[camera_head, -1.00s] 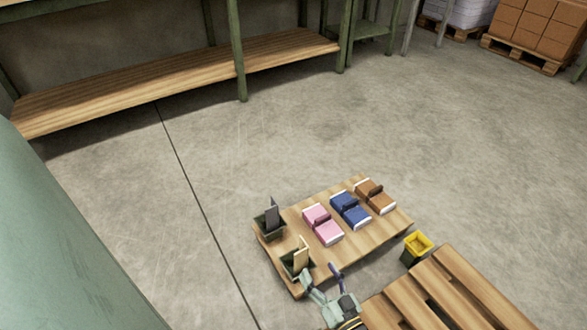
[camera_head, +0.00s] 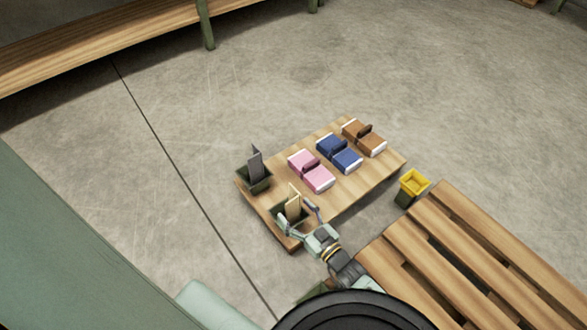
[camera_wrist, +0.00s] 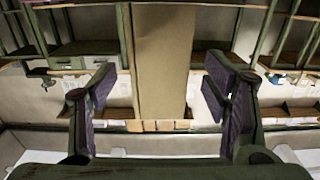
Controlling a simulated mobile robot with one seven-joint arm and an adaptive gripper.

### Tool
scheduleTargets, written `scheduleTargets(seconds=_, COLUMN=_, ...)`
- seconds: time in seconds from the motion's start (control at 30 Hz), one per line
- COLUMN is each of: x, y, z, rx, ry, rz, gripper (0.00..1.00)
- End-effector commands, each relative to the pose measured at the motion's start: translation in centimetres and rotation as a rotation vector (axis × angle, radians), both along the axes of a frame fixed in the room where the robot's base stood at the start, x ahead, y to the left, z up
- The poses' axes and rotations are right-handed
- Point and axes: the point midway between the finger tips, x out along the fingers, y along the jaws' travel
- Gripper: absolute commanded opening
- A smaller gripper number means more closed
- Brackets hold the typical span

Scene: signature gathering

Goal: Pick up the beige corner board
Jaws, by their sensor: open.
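The beige corner board (camera_head: 293,200) stands upright in a dark green holder (camera_head: 278,218) at the near left corner of a low wooden table (camera_head: 352,194). In the wrist view the beige board (camera_wrist: 163,60) rises between my two fingers, with a gap on each side. My gripper (camera_head: 297,217) is open at the board's near right side in the head view. In the wrist view my gripper (camera_wrist: 165,92) has its fingers spread wide, and neither touches the board.
A dark grey board (camera_head: 255,163) stands in a second holder at the table's left. Pink (camera_head: 311,171), blue (camera_head: 339,153) and brown (camera_head: 364,137) bundles lie on the table. A yellow bin (camera_head: 413,184) and slatted wooden pallet (camera_head: 450,250) stand to the right.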

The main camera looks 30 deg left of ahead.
Motion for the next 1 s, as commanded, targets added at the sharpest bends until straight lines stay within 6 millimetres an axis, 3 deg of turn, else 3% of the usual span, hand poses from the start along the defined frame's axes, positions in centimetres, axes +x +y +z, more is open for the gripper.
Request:
scheduleTargets(seconds=0.1, x=0.49, y=1.48, z=-0.05, rx=0.0, ry=0.001, rz=0.001, gripper=0.69)
scheduleTargets(seconds=0.33, x=0.64, y=1.63, z=0.01, rx=-0.001, ry=0.001, rz=-0.001, gripper=0.69)
scheduleTargets(seconds=1.0, x=0.61, y=1.61, z=0.02, rx=-0.001, ry=0.001, rz=-0.001, gripper=0.24)
